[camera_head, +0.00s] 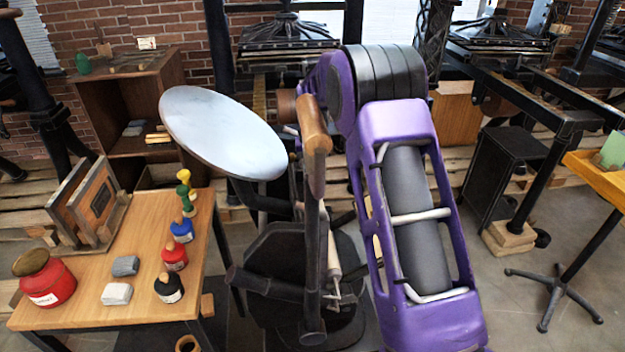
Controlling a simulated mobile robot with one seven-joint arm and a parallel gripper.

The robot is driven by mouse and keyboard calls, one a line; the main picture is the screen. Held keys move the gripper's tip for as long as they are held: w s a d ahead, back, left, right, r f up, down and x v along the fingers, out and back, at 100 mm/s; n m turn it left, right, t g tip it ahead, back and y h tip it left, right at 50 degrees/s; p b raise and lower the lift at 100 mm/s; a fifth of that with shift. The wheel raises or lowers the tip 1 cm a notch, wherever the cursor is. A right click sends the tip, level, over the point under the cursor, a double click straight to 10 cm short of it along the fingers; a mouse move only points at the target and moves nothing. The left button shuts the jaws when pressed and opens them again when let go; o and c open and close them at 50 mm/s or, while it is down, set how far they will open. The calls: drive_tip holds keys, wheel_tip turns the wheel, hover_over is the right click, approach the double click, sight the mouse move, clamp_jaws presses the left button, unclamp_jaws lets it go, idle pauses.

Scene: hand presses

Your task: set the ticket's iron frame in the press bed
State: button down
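The black hand press (275,265) stands at the centre, with a round pale disc (225,130) on top and a wooden-gripped lever (313,130) in front. I cannot clearly make out its bed; the lever and my purple arm cover part of the press. A wooden rack (115,232) on the left table holds upright frame-like pieces (100,200), one with a dark centre. I cannot tell which is the ticket's iron frame. A small white card (147,43) lies on the cabinet at the back left; its marks are too small to read. My gripper is not in view.
The wooden table (150,265) holds a red jar (45,280), several small bottles (175,255) and two grey blocks (117,293). A yellow stand (597,180) bears a green item (612,150) at right.

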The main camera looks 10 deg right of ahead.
drive_tip(key=shift+f, duration=0.25)
idle(0.6)
drive_tip(key=c, duration=0.6)
unclamp_jaws()
drive_tip(key=shift+c, duration=0.2)
drive_tip(key=shift+r, duration=0.15)
drive_tip(key=shift+r+p, duration=0.65)
drive_tip(key=shift+r, duration=1.5)
drive_tip(key=d+r, duration=0.4)
drive_tip(key=d, duration=0.4)
